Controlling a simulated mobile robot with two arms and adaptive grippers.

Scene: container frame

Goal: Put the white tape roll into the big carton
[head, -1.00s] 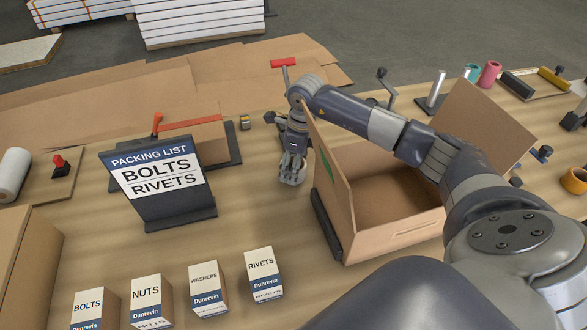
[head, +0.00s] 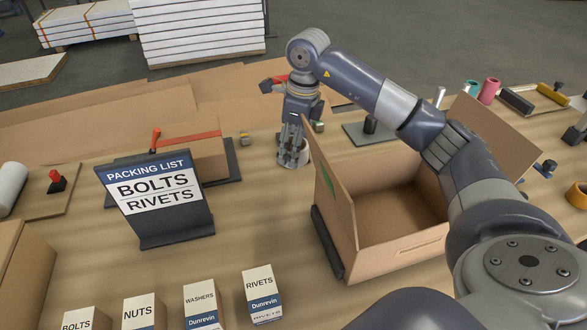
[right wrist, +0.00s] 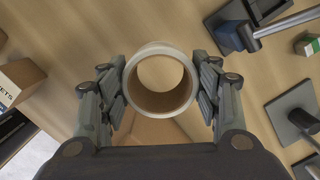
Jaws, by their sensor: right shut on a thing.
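The white tape roll (right wrist: 160,100) is between the fingers of my right gripper (right wrist: 163,88), which is shut on it in the right wrist view. In the head view my right gripper (head: 292,150) points down just left of and behind the big carton. The fingers partly hide the roll there. The big carton (head: 398,243) stands open on the table, with its near-left flap raised between the gripper and the opening. Its inside looks empty where it shows. My left gripper is not in view.
A packing list stand (head: 155,197) reading bolts and rivets is at the left. Small labelled boxes, among them the rivets box (head: 262,294), line the front. A black stand (head: 370,132) is behind the carton. The table between packing list and carton is clear.

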